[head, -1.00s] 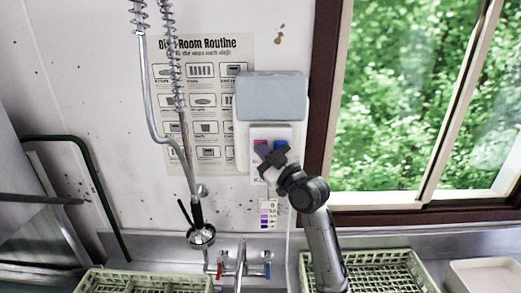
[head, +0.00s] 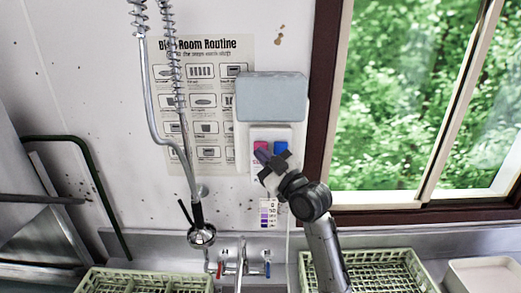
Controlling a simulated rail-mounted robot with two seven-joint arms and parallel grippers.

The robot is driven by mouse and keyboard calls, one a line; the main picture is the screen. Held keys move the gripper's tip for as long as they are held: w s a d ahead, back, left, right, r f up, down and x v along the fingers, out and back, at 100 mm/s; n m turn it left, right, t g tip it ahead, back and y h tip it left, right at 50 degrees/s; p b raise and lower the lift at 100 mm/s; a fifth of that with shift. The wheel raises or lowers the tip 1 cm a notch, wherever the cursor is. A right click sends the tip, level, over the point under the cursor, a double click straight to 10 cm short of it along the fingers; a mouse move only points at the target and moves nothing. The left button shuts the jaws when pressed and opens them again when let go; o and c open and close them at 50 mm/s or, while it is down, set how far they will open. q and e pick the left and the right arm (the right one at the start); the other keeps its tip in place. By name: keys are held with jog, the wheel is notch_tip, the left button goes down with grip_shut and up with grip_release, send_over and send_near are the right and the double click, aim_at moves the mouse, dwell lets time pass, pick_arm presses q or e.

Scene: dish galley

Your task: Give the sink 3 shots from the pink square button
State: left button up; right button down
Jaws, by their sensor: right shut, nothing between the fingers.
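My right gripper (head: 263,157) is shut and empty. Its tip is just below and partly in front of the pink button; I cannot tell whether it touches. The sink's faucet (head: 240,262) with red and blue handles is below; the basin itself is not clearly seen. My left gripper is not in view.
A spring-hose sprayer (head: 202,235) hangs left of the dispenser. Green racks stand at the lower left (head: 145,281) and lower right (head: 375,272). A tray (head: 488,274) is at the far right. A window frame (head: 319,110) borders the dispenser's right side.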

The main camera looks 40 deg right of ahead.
jog(key=shift+w+d, duration=0.1)
jog(key=shift+w, duration=0.05)
jog(key=shift+w+d, duration=0.2)
dwell(0.3)
jog(key=shift+w+d, duration=0.1)
jog(key=shift+w, duration=0.05)
dwell(0.6)
jog(key=shift+w+d, duration=0.3)
jog(key=shift+w, duration=0.05)
dwell(0.5)
jog(key=shift+w, duration=0.1)
dwell(0.4)
jog(key=shift+s+a, duration=0.65)
jog(key=shift+s, duration=0.3)
jog(key=shift+p, duration=0.3)
